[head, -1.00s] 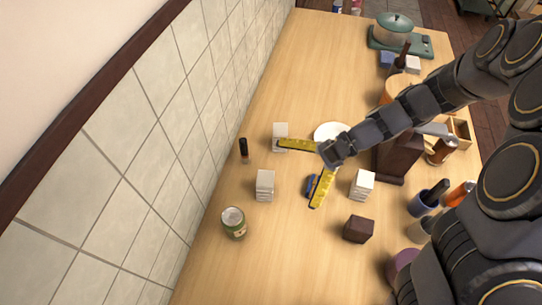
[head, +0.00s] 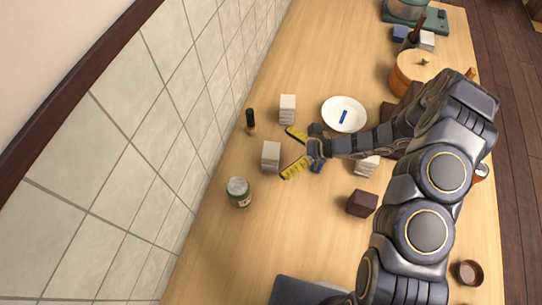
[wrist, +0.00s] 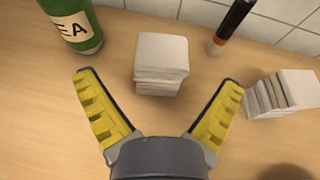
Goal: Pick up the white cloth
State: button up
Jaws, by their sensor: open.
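A white folded cloth-like stack (head: 271,156) stands on the table near the tiled wall. In the wrist view the same stack (wrist: 161,62) is centred ahead, between the line of the two yellow fingers and the wall. My gripper (head: 288,154) is open, with its fingers spread on either side of the stack's near side; nothing is held. It also shows in the wrist view (wrist: 158,80). A similar white stack (head: 287,108) stands farther up the table, and another (head: 366,166) is partly hidden behind my arm.
A green can (head: 239,192) stands below left of the stack, and a black bottle with an orange band (head: 250,122) above left. A white plate (head: 344,114) holds a small blue item. A dark brown block (head: 362,203) is at the right. The lower left tabletop is clear.

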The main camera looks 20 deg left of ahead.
aim_at(271, 153)
jog(key=x, duration=0.3)
jog(key=shift+a, duration=0.25)
jog(key=shift+c, duration=0.3)
jog(key=c, duration=1.1)
jog(key=shift+c, duration=0.2)
